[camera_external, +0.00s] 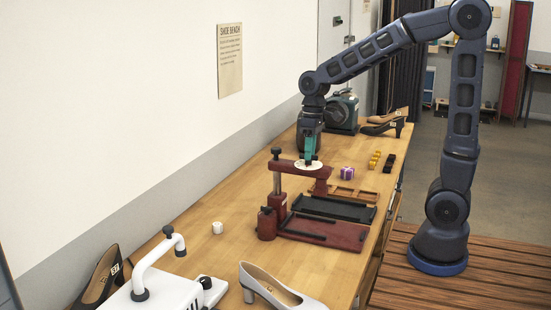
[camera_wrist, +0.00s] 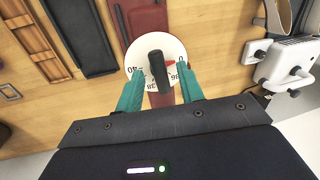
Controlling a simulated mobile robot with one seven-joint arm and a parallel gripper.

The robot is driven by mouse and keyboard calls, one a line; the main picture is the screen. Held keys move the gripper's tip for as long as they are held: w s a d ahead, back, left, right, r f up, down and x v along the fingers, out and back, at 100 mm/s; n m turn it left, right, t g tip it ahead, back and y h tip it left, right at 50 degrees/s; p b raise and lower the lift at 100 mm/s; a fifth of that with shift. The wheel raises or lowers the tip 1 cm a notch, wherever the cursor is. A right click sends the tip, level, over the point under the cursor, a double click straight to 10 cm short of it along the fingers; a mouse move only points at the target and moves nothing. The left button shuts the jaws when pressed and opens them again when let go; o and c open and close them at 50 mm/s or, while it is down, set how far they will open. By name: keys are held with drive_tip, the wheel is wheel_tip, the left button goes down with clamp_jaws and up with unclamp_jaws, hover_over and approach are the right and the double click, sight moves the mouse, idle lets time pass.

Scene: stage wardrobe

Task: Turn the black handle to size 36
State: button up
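The black handle (camera_wrist: 159,72) is a short bar across a white numbered dial (camera_wrist: 142,48), which has a small red mark to the right of the handle. A 40 reads at the dial's left; the other numbers are partly covered or too small to read surely. In the external view the dial (camera_external: 298,166) sits on top of the dark red shoe tool (camera_external: 322,233), with the handle hidden. My gripper (camera_wrist: 158,70) points down over the dial. Its teal fingers are apart, one on each side of the handle, with gaps visible on both sides.
A black tray (camera_external: 333,208) and wooden tray (camera_external: 355,194) lie near the tool. A purple box (camera_external: 347,173) is behind. A white machine (camera_external: 165,290) and a grey shoe (camera_external: 275,288) stand at the front. The bench between is mostly clear.

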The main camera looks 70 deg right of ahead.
clamp_jaws()
drive_tip(key=shift+m, duration=0.4)
drive_tip(key=m+t, duration=0.1)
drive_tip(key=m, duration=0.3)
drive_tip(key=shift+s+m, duration=0.1)
drive_tip(key=shift+m, duration=0.2)
drive_tip(key=shift+a+m+t+h, duration=0.15)
drive_tip(key=shift+m+t+h, duration=0.2)
drive_tip(key=shift+m, duration=1.85)
unclamp_jaws()
